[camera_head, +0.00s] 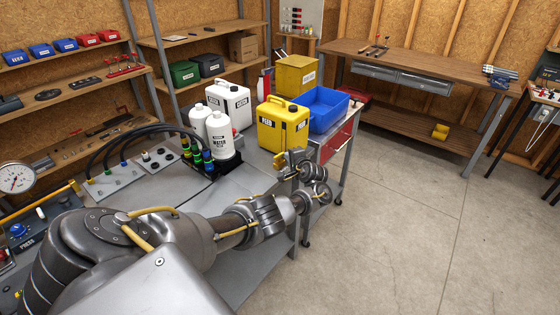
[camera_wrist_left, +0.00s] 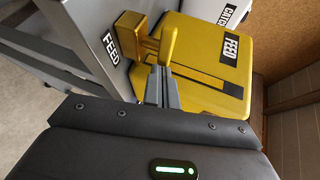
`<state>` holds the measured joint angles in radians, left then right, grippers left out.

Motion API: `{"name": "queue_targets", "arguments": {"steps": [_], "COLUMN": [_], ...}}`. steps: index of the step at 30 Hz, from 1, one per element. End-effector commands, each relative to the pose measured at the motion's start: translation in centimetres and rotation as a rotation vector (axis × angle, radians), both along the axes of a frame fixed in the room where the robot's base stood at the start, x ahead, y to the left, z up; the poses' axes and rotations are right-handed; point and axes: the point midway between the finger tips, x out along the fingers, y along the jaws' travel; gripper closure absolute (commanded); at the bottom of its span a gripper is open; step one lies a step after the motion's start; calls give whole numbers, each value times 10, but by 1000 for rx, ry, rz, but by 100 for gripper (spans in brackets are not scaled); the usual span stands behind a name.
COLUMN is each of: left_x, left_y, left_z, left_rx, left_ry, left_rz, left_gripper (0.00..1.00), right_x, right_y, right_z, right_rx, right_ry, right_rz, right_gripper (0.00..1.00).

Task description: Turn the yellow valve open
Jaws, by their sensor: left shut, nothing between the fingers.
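The yellow valve (camera_wrist_left: 142,42) sits on a grey face beside a black FEED label (camera_wrist_left: 108,47) in the left wrist view. It shows as a blocky handle on a wider body. In the head view the valve (camera_head: 289,160) is small at the bench's front right edge, partly hidden by my left arm. My left gripper (camera_wrist_left: 160,76) is shut and empty, its fingertips close beside the valve; I cannot tell whether they touch. In the head view my left wrist covers most of the fingers. My right gripper is in neither view.
The yellow FEED jug (camera_head: 283,124) stands just behind the valve and also shows in the wrist view (camera_wrist_left: 205,60). A blue bin (camera_head: 321,108), white bottles (camera_head: 219,133) and a white jug (camera_head: 229,103) stand nearby. The floor (camera_head: 410,220) to the right is clear.

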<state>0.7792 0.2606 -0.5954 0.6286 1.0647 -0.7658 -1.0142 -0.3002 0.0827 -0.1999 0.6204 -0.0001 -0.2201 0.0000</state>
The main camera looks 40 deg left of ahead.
Motion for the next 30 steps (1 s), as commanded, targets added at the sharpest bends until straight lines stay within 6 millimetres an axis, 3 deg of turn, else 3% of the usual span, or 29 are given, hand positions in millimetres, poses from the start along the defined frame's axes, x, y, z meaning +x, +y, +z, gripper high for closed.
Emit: {"name": "queue_targets", "arguments": {"steps": [30], "left_x": [-2], "left_y": [10], "left_z": [1], "left_rx": [0], "left_ry": [0], "left_rz": [9], "left_gripper": [100], "right_x": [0], "right_y": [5], "right_z": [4], "right_rx": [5], "right_ry": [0], "right_rz": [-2], "right_gripper": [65]}}
